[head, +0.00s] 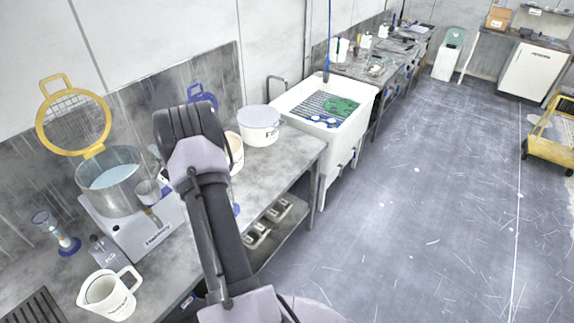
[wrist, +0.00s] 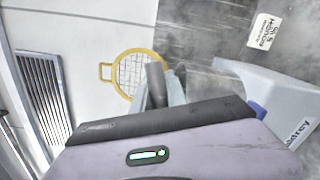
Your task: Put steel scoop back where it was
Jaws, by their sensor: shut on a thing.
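My gripper (wrist: 157,98) shows in the wrist view, shut on the steel scoop; its grey end (wrist: 155,76) rises past the dark edge of my gripper. Most of the grip is hidden by my gripper's body. In the head view my arm covers the fingers. A small grey metal cup with a handle (head: 148,191) shows left of my arm, in front of the steel pot (head: 112,194); I cannot tell whether it touches the pot or is the held scoop.
The pot stands on a white device (head: 150,235), with a yellow-rimmed sieve (head: 73,122) behind it. A white jug (head: 108,296) and a blue-based glass cylinder (head: 58,236) stand nearby. White tubs (head: 259,126) and a sink (head: 325,105) lie right.

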